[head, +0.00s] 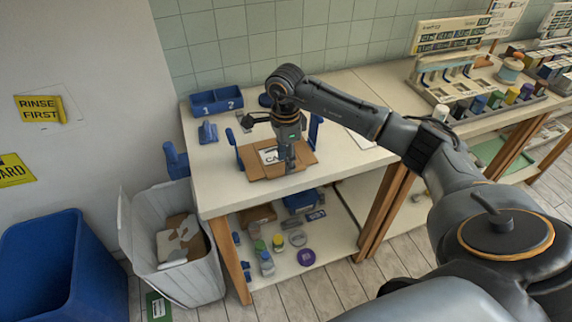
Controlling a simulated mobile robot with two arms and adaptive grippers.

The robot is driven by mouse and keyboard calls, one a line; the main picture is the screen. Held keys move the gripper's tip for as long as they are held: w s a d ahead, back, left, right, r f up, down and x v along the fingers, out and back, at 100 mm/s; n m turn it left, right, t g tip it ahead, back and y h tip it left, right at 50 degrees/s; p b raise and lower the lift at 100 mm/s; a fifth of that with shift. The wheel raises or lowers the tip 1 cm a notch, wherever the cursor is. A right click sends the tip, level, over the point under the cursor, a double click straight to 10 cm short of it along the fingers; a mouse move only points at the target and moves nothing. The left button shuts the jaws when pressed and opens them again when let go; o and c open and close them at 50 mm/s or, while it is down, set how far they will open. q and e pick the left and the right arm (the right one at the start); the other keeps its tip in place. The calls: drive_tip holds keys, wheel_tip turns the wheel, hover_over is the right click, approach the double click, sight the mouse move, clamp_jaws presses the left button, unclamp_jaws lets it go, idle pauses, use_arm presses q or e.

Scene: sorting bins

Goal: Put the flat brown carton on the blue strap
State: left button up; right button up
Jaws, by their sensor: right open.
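The flat brown carton (262,172) lies on the white tabletop, with a white label lettered "CA" on it. A blue upright piece (234,147) stands at its left edge and another (315,128) behind its right side. They may be ends of the blue strap; any strap under the carton is hidden, so I cannot tell whether the carton rests on it. My right gripper (270,143) is open over the carton, its arm coming in from the right. One finger reaches down in front of the carton's right part; I cannot tell whether it touches. My left gripper is out of view.
A blue two-compartment bin (217,101) marked 1 and 2 stands at the back left of the table (212,192). A small blue object (207,132) lies near it. A pale bin (180,284) and a blue bin (40,270) stand left. Jars and boxes fill the lower shelf.

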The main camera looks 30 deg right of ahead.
wheel_tip(320, 180, up, 10)
drive_tip(key=b, duration=0.1)
drive_tip(key=shift+f, duration=0.15)
idle(0.4)
